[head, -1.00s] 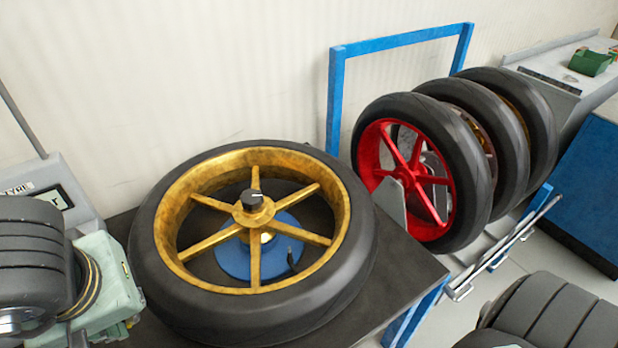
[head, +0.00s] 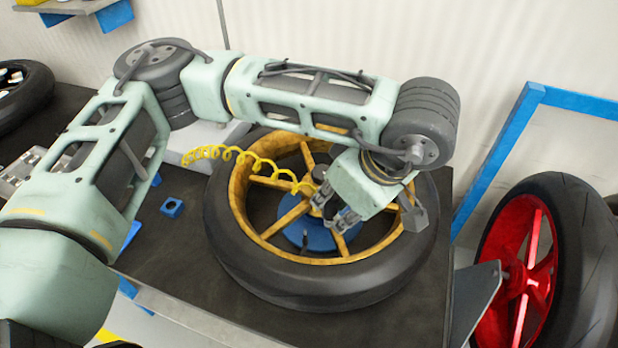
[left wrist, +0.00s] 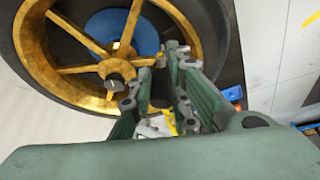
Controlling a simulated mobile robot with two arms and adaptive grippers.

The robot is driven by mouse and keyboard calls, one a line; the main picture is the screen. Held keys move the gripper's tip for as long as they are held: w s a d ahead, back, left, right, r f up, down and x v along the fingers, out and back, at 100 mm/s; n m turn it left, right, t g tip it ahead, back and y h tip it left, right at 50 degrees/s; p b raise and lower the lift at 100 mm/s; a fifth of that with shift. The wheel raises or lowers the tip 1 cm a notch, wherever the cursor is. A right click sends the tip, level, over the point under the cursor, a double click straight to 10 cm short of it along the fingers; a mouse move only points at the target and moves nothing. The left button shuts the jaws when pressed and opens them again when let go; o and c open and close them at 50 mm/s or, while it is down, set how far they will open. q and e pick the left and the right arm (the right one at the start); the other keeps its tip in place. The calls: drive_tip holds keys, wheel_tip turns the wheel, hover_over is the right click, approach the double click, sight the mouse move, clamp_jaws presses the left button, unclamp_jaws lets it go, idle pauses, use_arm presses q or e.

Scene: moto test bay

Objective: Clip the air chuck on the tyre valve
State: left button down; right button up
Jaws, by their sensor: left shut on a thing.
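The tyre on its gold wheel (head: 245,245) lies flat on the dark bench. It also shows in the left wrist view (left wrist: 45,50). My left gripper (head: 335,217) is over the wheel, just right of and above the valve in the picture, pointing down. It is shut on the air chuck, which the fingers mostly hide. The yellow coiled hose (head: 235,153) runs to it from the left. In the left wrist view the fingertips (left wrist: 174,58) are beside the spokes. My right gripper is out of view.
A small blue block with a hole (head: 172,207) sits on the bench (head: 180,260) left of the tyre. A red wheel (head: 525,270) stands at the right beside a blue frame (head: 500,150). Another tyre (head: 38,100) lies at the far left.

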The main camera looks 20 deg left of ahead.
use_arm(q)
drive_tip(key=w+a+f+n+g+h+p, duration=0.1)
drive_tip(key=w+a+n+g+h+p, duration=0.25)
drive_tip(key=n, duration=1.35)
drive_tip(key=a+f+n+g+h+p, duration=0.2)
drive_tip(key=a+n+h+p, duration=0.4)
drive_tip(key=n, duration=1.2)
use_arm(e)
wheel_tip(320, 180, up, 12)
drive_tip(key=p, duration=0.1)
use_arm(q)
wheel_tip(320, 180, down, 6)
drive_tip(key=d+y+b, duration=0.1)
drive_tip(key=y+b, duration=0.1)
drive_tip(key=b, duration=0.2)
drive_tip(key=shift+w+d, duration=0.15)
drive_tip(key=shift+d, duration=0.1)
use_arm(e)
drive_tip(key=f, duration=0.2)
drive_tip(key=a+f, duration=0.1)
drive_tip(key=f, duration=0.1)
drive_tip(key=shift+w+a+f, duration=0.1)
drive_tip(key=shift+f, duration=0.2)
use_arm(q)
drive_tip(key=shift+t, duration=0.25)
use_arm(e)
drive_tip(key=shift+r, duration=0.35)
